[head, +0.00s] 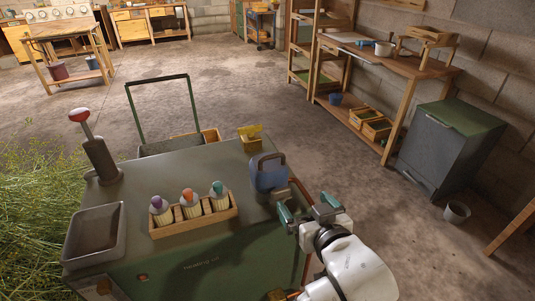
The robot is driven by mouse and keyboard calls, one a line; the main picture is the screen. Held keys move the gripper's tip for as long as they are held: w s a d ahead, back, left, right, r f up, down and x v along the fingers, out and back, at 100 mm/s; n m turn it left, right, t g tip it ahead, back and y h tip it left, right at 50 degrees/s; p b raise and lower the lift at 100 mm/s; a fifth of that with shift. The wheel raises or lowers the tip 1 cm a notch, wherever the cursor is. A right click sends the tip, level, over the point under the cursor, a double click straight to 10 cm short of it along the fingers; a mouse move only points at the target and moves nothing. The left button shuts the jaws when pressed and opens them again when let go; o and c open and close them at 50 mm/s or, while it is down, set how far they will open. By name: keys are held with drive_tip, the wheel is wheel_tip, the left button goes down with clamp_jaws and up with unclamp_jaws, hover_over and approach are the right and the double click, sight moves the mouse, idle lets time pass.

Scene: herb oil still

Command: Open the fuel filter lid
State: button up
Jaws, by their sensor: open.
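My gripper (307,209) is open and empty, its two green-padded fingers spread at the right edge of a dark green cart (190,258). A blue-grey block-shaped object with a looped handle (269,178) stands on the cart top, just up and left of my fingers. A small gap appears to separate it from them. I cannot tell for certain which part is the fuel filter lid; no part is clearly marked as one. A yellow object (250,138) sits at the cart's back right corner. My arm hides part of the cart's right side.
On the cart are a wooden rack (194,224) of three colour-topped items, a grey tray (95,235) and a red-knobbed lever (98,152). A tall handle frame (160,79) rises behind. A dark green-topped cabinet (450,146) and bucket (456,213) stand right; floor between is clear.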

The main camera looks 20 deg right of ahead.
sight(269, 161)
drive_tip(key=w+a+r+n+t+y+b, duration=0.1)
drive_tip(key=w+a+r+t, duration=0.1)
drive_tip(key=a+r+t, duration=0.3)
drive_tip(key=shift+g, duration=0.8)
drive_tip(key=w, duration=0.3)
drive_tip(key=w+d+r, duration=0.1)
drive_tip(key=w, duration=0.7)
drive_tip(key=shift+d+r, duration=0.2)
drive_tip(key=shift+d, duration=0.05)
